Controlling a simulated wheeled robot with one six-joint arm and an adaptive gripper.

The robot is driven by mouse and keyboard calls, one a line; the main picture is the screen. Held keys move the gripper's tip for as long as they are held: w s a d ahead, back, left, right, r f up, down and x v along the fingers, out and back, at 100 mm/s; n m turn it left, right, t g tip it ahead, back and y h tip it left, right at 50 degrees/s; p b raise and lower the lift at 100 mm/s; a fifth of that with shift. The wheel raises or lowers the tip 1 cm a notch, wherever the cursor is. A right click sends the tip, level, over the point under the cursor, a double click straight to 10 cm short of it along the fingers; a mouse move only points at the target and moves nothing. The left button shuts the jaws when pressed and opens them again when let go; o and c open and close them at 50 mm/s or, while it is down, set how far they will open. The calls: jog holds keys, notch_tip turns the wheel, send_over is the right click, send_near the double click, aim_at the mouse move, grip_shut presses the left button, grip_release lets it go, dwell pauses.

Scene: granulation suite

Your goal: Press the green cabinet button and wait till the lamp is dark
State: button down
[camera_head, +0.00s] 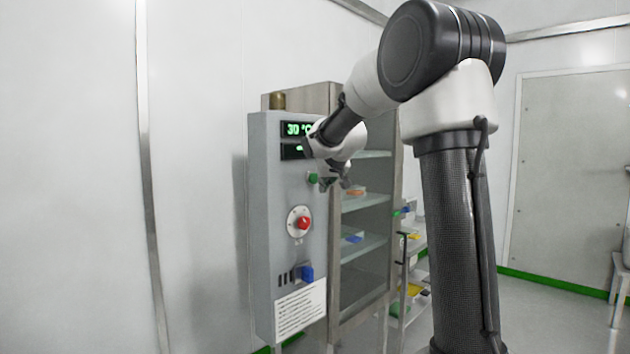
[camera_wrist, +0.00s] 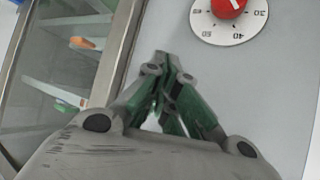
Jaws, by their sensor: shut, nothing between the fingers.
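The grey cabinet control panel (camera_head: 262,220) stands left of my arm in the head view. Its green button (camera_head: 313,178) shows at the panel's right edge, just left of my gripper (camera_head: 328,184). The gripper is shut and empty, with its fingers near the button; I cannot tell whether they touch it. In the wrist view the shut fingertips (camera_wrist: 162,57) lie in front of the grey panel face, and the button does not show there.
The panel carries a green "30 °C" display (camera_head: 294,129), partly covered by my arm, a red knob (camera_head: 303,223) on a white dial, and a blue switch (camera_head: 307,273). Glass-fronted shelves (camera_head: 365,250) stand to its right. Open floor (camera_head: 550,315) lies at the right.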

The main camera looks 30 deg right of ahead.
jog(key=shift+w, duration=0.1)
dwell(0.3)
jog(key=shift+w+a, duration=0.15)
jog(key=shift+w, duration=0.15)
jog(key=shift+w+a, duration=0.15)
jog(key=shift+w, duration=0.35)
dwell(0.7)
jog(key=shift+s, duration=0.15)
jog(key=shift+s+d, duration=0.3)
jog(key=shift+s, duration=0.45)
jog(key=s, duration=0.1)
jog(key=s+d, duration=0.1)
jog(key=s, duration=0.2)
jog(key=shift+s+d, duration=0.35)
dwell(0.6)
